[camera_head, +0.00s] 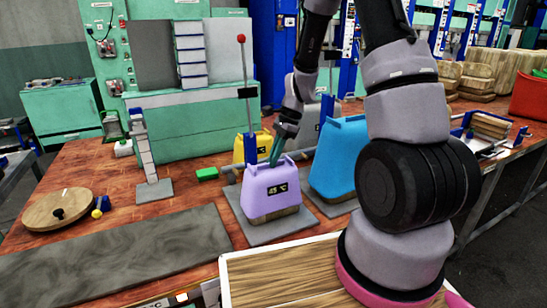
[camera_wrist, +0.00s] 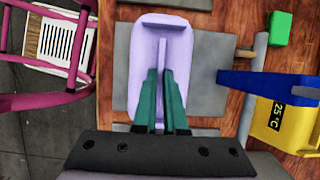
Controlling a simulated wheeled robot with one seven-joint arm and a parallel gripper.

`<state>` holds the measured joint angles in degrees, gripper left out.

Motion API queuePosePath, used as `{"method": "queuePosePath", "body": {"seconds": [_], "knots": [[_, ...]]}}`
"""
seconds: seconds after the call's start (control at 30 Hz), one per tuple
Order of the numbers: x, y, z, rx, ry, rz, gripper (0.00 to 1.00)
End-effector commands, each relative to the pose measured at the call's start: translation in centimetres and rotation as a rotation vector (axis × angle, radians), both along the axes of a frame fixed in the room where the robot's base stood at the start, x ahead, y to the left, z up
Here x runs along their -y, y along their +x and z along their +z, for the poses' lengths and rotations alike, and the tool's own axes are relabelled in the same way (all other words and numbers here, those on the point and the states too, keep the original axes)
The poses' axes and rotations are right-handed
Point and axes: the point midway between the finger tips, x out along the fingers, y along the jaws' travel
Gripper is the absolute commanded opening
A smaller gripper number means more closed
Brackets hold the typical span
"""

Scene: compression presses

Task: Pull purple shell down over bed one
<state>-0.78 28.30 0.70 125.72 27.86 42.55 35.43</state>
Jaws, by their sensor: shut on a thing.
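The purple shell (camera_head: 268,192), marked 45 °C, stands upright on the table in the head view. A brown block (camera_head: 285,215) shows below its lower edge, on a grey plate (camera_head: 248,232); I cannot tell which part is bed one. The shell hides the rest of the block. My gripper (camera_head: 277,153) comes from above, with its teal fingers at the shell's top handle. In the wrist view the purple shell (camera_wrist: 148,45) lies ahead, and my gripper (camera_wrist: 162,100) is shut on its thin central handle.
A blue shell (camera_head: 338,160) stands close on the right, and a yellow shell (camera_head: 252,147) is behind. A red-knobbed lever (camera_head: 241,40) rises behind the purple shell. A green block (camera_head: 207,173) and a round wooden board (camera_head: 58,209) lie left. The grey mat (camera_head: 120,255) is clear.

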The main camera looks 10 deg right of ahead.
Motion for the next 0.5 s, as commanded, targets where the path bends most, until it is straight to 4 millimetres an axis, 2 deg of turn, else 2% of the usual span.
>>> {"method": "queuePosePath", "body": {"seconds": [0.23, 0.27, 0.3, 0.33, 0.5], "knots": [[0.00, -0.02, -0.40, -0.001, 0.000, 0.000, 0.00], [0.00, -0.01, -0.37, -0.001, 0.000, 0.000, 0.21], [-0.01, -0.01, -0.35, 0.000, 0.000, 0.000, 0.36], [0.00, -0.01, -0.36, 0.000, 0.000, 0.000, 0.44], [0.01, -0.01, -0.35, 0.000, 0.000, 0.000, 0.44]]}}
